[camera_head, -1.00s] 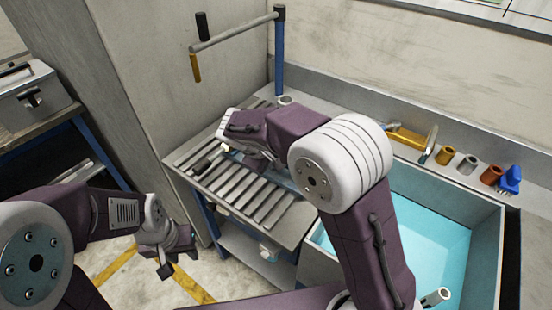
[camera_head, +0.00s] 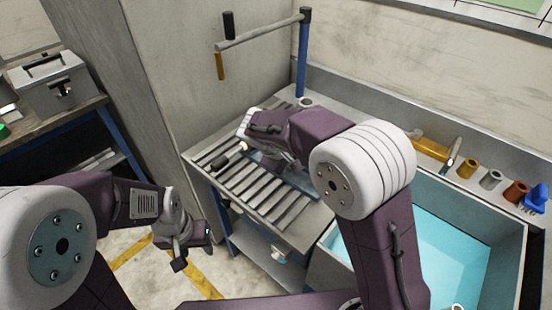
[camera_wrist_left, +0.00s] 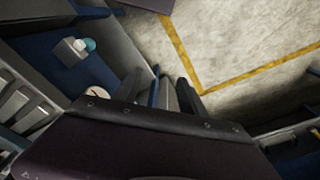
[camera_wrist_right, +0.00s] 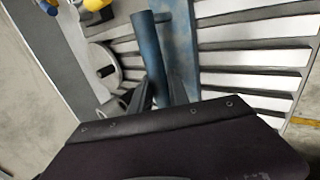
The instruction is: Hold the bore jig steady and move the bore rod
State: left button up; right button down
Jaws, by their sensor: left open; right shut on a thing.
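The blue piece on the slatted table looks like the bore jig (camera_wrist_right: 150,45); it is an upright tube beside a flat blue plate. My right gripper (camera_wrist_right: 165,100) is shut on its tube in the right wrist view; in the head view my right arm mostly hides this grasp. A short rod with a black grip and pale tip (camera_head: 228,158) lies on the slats left of my right gripper; I cannot tell if it is the bore rod. My left gripper (camera_head: 184,258) hangs open and empty over the floor, in front of the table. It also shows in the left wrist view (camera_wrist_left: 172,92).
The slatted table (camera_head: 205,157) has a blue post with a crossbar (camera_head: 265,30) behind it. A bin with a light-blue interior (camera_head: 440,255) stands to the right. Several small cylinders and a yellow tool (camera_head: 430,148) line the back ledge. A grey case (camera_head: 50,85) sits at left.

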pick_arm(q)
jog(key=s+d+f+n+g+h, duration=0.2)
jog(key=s+d+n+g+h, duration=0.25)
jog(key=n, duration=0.25)
jog(key=n+t+h, duration=0.8)
jog(key=n+t, duration=0.8)
jog(key=n, duration=0.2)
send_near(226, 159)
jog(key=x, duration=0.7)
jog(key=f+x, duration=0.1)
jog(key=x, duration=0.2)
jog(key=shift+w+a, duration=0.15)
jog(key=shift+w, duration=0.3)
